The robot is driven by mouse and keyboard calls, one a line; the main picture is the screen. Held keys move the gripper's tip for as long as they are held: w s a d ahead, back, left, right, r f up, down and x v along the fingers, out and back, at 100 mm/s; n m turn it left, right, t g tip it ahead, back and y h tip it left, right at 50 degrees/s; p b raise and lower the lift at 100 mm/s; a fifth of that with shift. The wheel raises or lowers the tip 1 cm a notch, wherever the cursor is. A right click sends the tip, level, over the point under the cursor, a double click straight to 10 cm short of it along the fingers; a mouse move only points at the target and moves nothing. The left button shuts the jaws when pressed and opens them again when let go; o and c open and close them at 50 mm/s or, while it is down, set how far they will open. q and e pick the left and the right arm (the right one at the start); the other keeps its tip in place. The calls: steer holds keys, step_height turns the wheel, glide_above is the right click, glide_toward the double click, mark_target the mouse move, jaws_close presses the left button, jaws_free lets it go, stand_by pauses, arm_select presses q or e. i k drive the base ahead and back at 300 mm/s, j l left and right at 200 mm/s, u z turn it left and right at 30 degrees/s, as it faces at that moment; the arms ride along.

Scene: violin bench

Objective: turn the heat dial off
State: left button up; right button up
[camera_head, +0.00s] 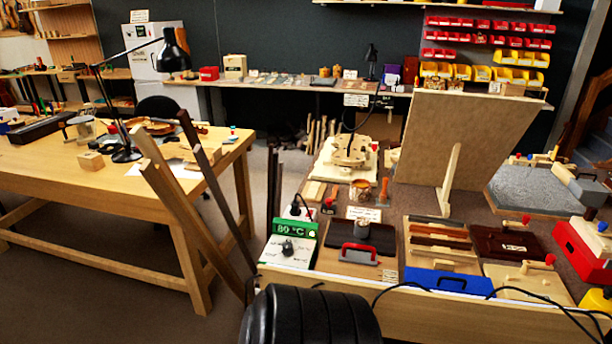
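The heat dial (288,248) is a small dark round knob on the white sloped face of a control box (275,258). The box sits at the near left corner of the right-hand bench. Small markings ring the knob, too small to read, and I cannot tell exactly where the knob points. Neither of my grippers is in view, and nothing touches the dial.
Long boards (192,215) lean upright left of the box. A black ribbed round shape (312,318) fills the bottom edge in front of it. A black pad (358,236) and a red-handled tool (358,254) lie to its right. Floor shows between the benches.

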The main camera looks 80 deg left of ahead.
mark_target(288, 250)
steer(key=u, duration=2.8)
